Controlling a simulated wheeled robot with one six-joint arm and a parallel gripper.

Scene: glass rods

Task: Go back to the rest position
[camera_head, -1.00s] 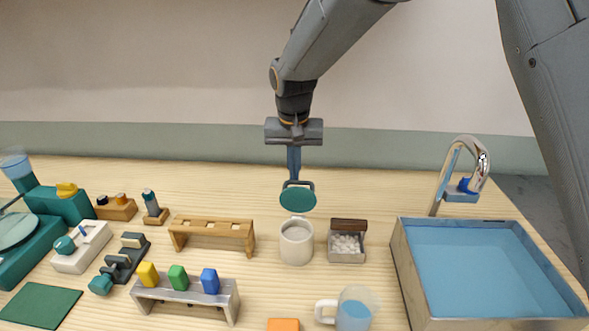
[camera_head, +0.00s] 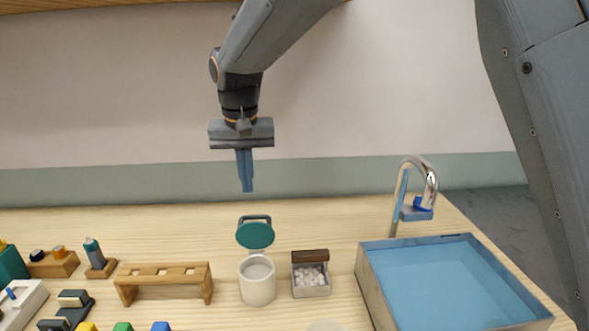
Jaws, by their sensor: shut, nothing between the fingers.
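My gripper (camera_head: 247,188) hangs from my arm, pointing down, with its blue fingers together and nothing between them. It is in the air above the back of the table, over and apart from the green lid (camera_head: 255,235). The lid stands tilted up behind a white cup (camera_head: 257,282), which is open at the top.
A small box of white pieces (camera_head: 311,278) stands right of the cup. A wooden rack (camera_head: 165,278) is at the left. A sink basin (camera_head: 440,285) with a tall faucet (camera_head: 421,172) is at the right. The air around my gripper is clear.

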